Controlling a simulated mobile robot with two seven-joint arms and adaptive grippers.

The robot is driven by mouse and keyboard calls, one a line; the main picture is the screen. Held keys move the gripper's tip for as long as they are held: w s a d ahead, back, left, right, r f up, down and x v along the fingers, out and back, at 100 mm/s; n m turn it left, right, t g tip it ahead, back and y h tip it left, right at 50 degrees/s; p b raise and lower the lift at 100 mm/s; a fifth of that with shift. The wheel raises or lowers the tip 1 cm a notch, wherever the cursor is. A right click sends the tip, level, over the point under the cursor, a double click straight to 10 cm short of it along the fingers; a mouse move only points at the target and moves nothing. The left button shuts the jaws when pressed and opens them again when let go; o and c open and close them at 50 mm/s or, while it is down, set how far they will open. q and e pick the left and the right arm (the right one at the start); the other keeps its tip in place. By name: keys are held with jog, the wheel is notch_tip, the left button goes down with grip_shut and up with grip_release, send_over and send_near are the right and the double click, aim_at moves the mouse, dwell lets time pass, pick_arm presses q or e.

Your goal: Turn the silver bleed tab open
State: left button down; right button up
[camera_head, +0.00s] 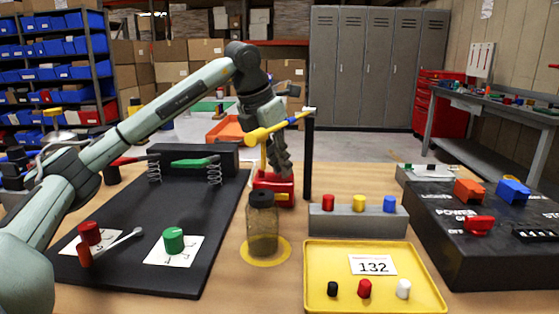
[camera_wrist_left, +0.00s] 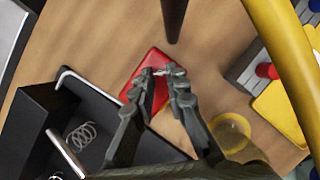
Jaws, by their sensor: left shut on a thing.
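My left gripper (camera_head: 283,170) points down over a small red block (camera_head: 262,186) at the back middle of the table. In the left wrist view the fingertips (camera_wrist_left: 168,77) are close together above the red block (camera_wrist_left: 136,88). They are shut on the small silver bleed tab (camera_wrist_left: 168,71), of which only a sliver shows between them. The fingers hide the rest of the tab, so its angle cannot be told. In the head view the tab is hidden. My right gripper is in neither view.
A yellow bar (camera_head: 280,127) crosses beside my left wrist, near a dark upright post (camera_head: 308,160). A jar (camera_head: 262,225) stands in front of the red block. A grey block with coloured knobs (camera_head: 358,223) and a yellow tray (camera_head: 425,283) lie to the right.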

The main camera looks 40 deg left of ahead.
pick_arm(q)
jog(key=shift+r+n, duration=0.1)
jog(key=shift+n, duration=0.2)
dwell(0.4)
jog(key=c, duration=1.5)
grip_release()
jog(key=shift+c, duration=0.2)
jog(key=v, duration=1.2)
jog(key=shift+d, duration=0.2)
jog(key=shift+w, duration=0.1)
jog(key=shift+c, duration=0.2)
